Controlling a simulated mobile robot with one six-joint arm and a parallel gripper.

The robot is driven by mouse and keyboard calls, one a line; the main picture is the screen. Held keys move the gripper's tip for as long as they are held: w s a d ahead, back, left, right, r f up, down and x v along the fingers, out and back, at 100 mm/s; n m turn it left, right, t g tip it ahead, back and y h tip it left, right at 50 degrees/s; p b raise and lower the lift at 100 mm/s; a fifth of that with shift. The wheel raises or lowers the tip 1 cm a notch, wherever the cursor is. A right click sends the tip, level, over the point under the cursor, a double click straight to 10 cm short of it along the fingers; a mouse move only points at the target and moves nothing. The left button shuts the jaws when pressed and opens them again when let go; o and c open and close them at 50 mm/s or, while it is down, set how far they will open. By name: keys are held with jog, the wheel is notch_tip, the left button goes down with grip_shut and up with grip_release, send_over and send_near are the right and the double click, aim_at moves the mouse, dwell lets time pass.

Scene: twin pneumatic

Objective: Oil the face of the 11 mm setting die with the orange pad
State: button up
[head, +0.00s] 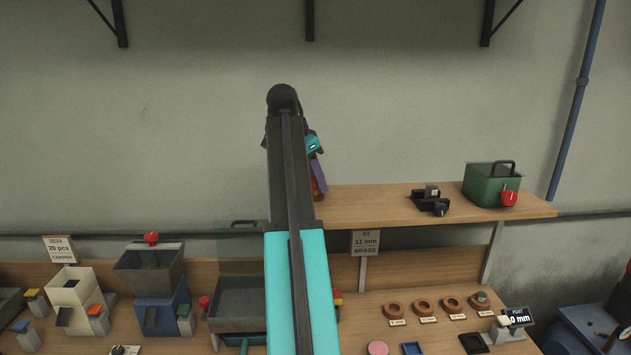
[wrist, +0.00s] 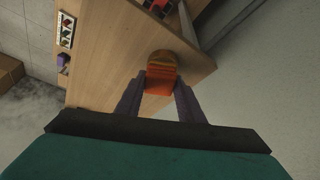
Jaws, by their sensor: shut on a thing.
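My gripper (wrist: 161,84) is shut on the orange pad (wrist: 160,72), a small block with an orange-red body and a yellowish-brown end, held between the purple fingers. In the head view my gripper (head: 318,180) is mostly hidden behind my arm, in the air at the left end of the raised shelf; a bit of the orange pad (head: 320,195) shows below it. Several copper-coloured ring dies (head: 423,305) sit in a row on the bench at lower right, with small labels. I cannot read which is 11 mm. The pad is well apart from them.
A sign (head: 365,243) reads 11 mm brass. The raised shelf (head: 350,207) carries a black fixture (head: 431,201) and a green box (head: 491,185) with a red knob. A pink disc (head: 378,348) and hoppers (head: 152,277) stand on the bench. A readout (head: 517,317) stands right.

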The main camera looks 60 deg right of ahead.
jog(key=shift+r+p, duration=1.9)
jog(key=shift+r, duration=1.6)
jog(key=w+a+f+n+t+b, duration=0.2)
jog(key=w+a+f+n+b, duration=0.15)
jog(key=w+a+f, duration=0.7)
jog(key=w+a+f+n+t+b, duration=0.1)
jog(key=w+a+f+n+b, duration=0.35)
jog(key=w+a, duration=0.9)
jog(key=w+a+f+n+t+y+b, duration=0.1)
jog(key=a+f+n, duration=0.4)
jog(key=a, duration=0.6)
jog(key=w+a+f+n+t+y+b, duration=0.1)
jog(key=w+a+f+n, duration=0.1)
jog(key=a+f+n, duration=0.3)
jog(key=w+a+f+n+t+y+b, duration=0.1)
jog(key=a+f+n, duration=0.4)
jog(key=a, duration=1.3)
notch_tip(320, 180, down, 4)
jog(key=shift+w+a+f+y+b, duration=0.15)
jog(key=shift+w+a+y+b, duration=0.25)
jog(key=shift+y+b, duration=0.15)
